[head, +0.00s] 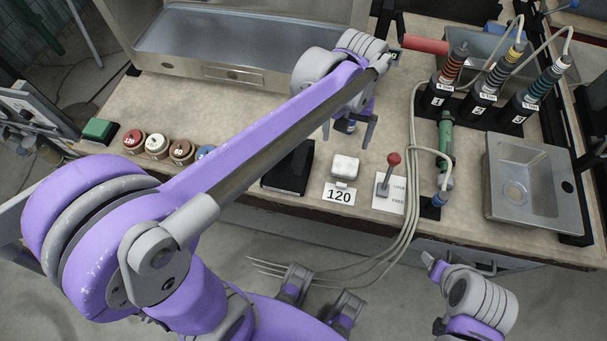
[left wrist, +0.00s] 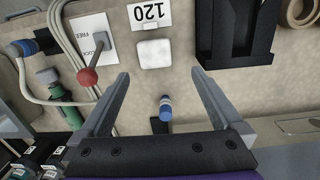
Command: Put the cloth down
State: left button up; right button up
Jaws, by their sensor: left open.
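A folded white cloth-like pad (head: 345,167) lies on the worktop just behind the "120" card; I cannot tell for sure that it is the cloth. It also shows in the left wrist view (left wrist: 154,54), lying flat, just beyond the fingertips. My left gripper (head: 347,136) is open above the worktop, on the far side of the pad. In the left wrist view its fingers (left wrist: 159,74) are spread with nothing held between them. My right gripper (head: 434,268) shows partly at the lower right, in front of the worktop; its jaw opening is unclear.
A red-knobbed lever (head: 391,172) and a black holder (head: 289,168) flank the pad. Grey cables (head: 411,180) run down at right, near a small sink (head: 533,180). A large basin (head: 230,45) is at the back.

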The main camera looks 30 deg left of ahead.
pick_arm(q)
jog(key=s+a+f+m+t, duration=0.1)
jog(key=s+a+f+t, duration=0.1)
jog(key=s, duration=0.5)
jog(key=s+a+f+m+t, duration=0.1)
jog(key=s+a+f+t, duration=0.2)
jog(key=s, duration=0.5)
jog(key=shift+f+m, duration=0.4)
jog(key=shift+f, duration=0.1)
